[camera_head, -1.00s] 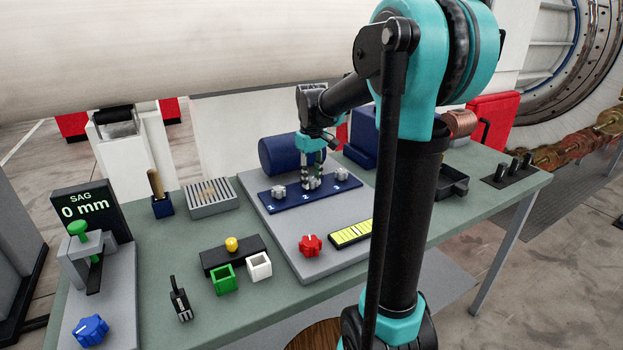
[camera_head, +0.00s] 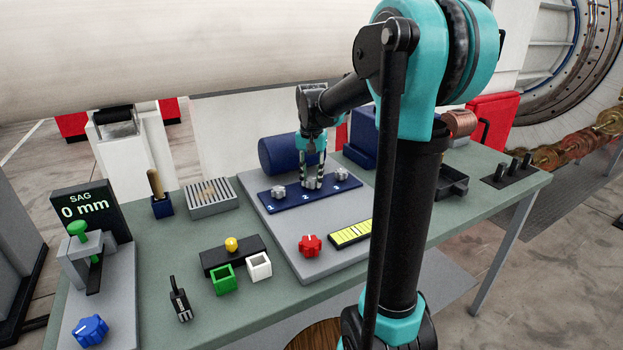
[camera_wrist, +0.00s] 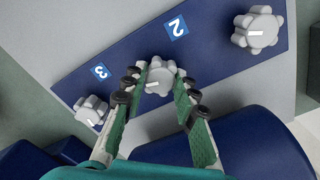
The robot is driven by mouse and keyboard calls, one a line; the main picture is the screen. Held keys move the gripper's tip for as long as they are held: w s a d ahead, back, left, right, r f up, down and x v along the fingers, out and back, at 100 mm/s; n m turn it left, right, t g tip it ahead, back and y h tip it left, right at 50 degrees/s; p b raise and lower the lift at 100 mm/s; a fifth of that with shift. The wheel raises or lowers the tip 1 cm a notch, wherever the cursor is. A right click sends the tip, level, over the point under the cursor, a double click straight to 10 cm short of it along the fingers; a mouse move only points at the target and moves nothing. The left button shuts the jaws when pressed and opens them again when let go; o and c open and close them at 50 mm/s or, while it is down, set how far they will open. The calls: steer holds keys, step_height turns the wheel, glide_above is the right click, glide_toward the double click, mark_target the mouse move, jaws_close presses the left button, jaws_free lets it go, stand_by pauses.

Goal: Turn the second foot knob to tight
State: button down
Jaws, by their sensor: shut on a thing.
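The blue panel (camera_head: 293,203) bears three grey lobed foot knobs with white pointer lines. My gripper (camera_head: 312,184) points down over the middle, second knob (camera_wrist: 160,74), beside the label 2. In the wrist view, the fingers of my gripper (camera_wrist: 157,85) stand on either side of this knob and are shut on it. Its white line lies nearly level in that view. The first knob (camera_head: 278,191) is to the left in the head view and the third knob (camera_head: 341,173) to the right. In the head view the fingers largely hide the second knob.
The panel sits on a grey plate (camera_head: 290,235) with a red knob (camera_head: 310,245) and a yellow level strip (camera_head: 350,234) in front. A dark blue cylinder (camera_head: 285,155) lies close behind the panel. A SAG display (camera_head: 83,207) reads 0 mm.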

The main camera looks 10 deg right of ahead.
mark_target(312, 179)
steer(key=shift+m, duration=0.7)
steer(key=c, duration=1.2)
jaws_free()
step_height(312, 179, up, 12)
steer(key=shift+r, duration=0.1)
